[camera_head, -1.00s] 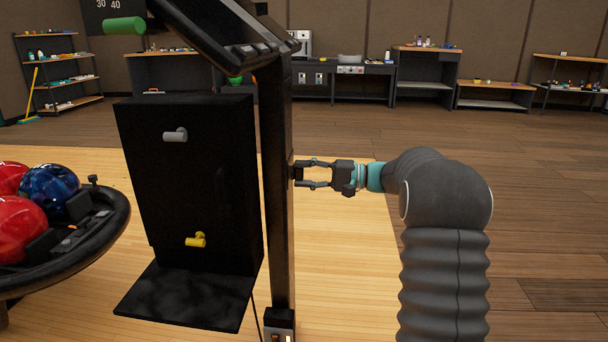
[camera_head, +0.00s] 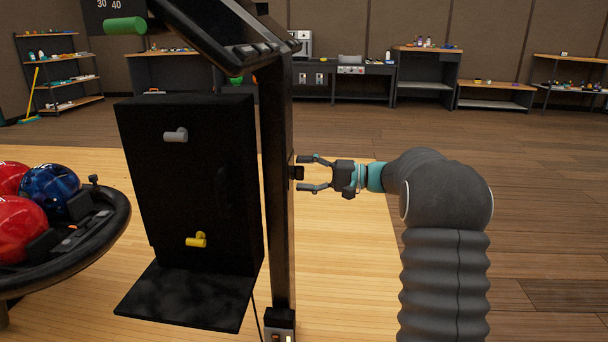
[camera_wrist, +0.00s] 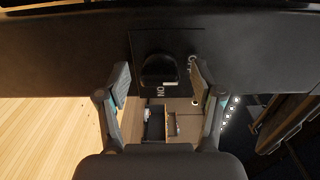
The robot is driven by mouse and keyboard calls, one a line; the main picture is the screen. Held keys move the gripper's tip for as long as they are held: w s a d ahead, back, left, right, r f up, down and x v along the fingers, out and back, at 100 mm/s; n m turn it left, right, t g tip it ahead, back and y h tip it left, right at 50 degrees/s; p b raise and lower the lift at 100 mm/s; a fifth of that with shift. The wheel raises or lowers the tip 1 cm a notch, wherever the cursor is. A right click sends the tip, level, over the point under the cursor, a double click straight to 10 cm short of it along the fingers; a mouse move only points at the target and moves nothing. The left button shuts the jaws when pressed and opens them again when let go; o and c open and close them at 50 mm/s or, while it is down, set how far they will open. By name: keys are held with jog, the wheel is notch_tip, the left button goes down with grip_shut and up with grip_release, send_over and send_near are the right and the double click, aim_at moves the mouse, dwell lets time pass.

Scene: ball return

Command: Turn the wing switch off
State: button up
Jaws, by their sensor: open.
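The wing switch (camera_head: 298,173) is a small dark knob on the right face of the black post (camera_head: 277,220). In the wrist view the wing switch (camera_wrist: 158,68) is a rounded dark wing on a dark plate, with a white mark at its lower edge. White "ON" lettering is on the plate below it, and a small light mark is at its right. My gripper (camera_head: 303,173) is open, with one finger above and one below the knob in the head view. In the wrist view my gripper (camera_wrist: 160,78) has its fingers left and right of the wing, apart from it.
A black panel (camera_head: 190,215) with a grey peg (camera_head: 176,135) and a yellow peg (camera_head: 196,240) stands left of the post. A ball rack (camera_head: 112,220) holds red and blue balls at the far left.

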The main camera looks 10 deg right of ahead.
jog(key=shift+d, duration=0.1)
jog(key=v, duration=1.2)
